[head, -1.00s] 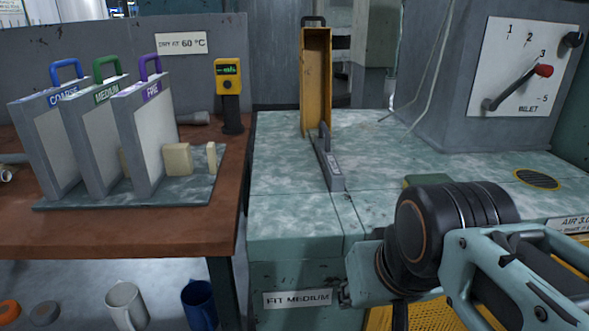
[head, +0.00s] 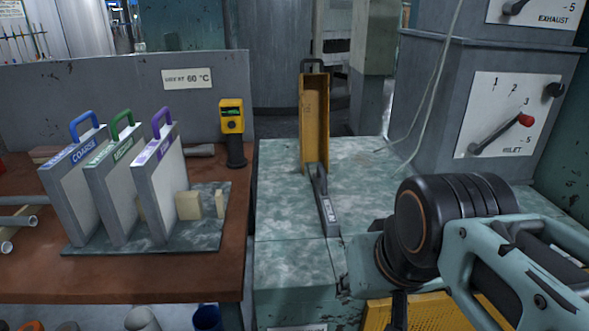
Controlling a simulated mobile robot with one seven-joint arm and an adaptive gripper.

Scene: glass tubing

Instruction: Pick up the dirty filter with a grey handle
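A narrow grey bar with a pale label (head: 328,212) lies at the top of the pale green machine, running away from me. A small grey loop stands at its far end, so it looks like the top edge of a filter seated in the machine with a grey handle. Its body is hidden, so I cannot see dirt on it. Right behind it an upright, hollow orange-yellow cover (head: 315,120) stands open with a dark handle on top. My arm crosses the lower right, apart from the bar. I cannot make out my gripper's fingers.
Left, on a brown bench (head: 150,278), a rack holds filters with blue (head: 88,126), green (head: 122,122) and purple (head: 162,121) handles. A yellow meter (head: 232,116) stands behind. A grey cabinet with an inlet lever (head: 500,135) rises at right. The machine's top (head: 290,190) is clear around the bar.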

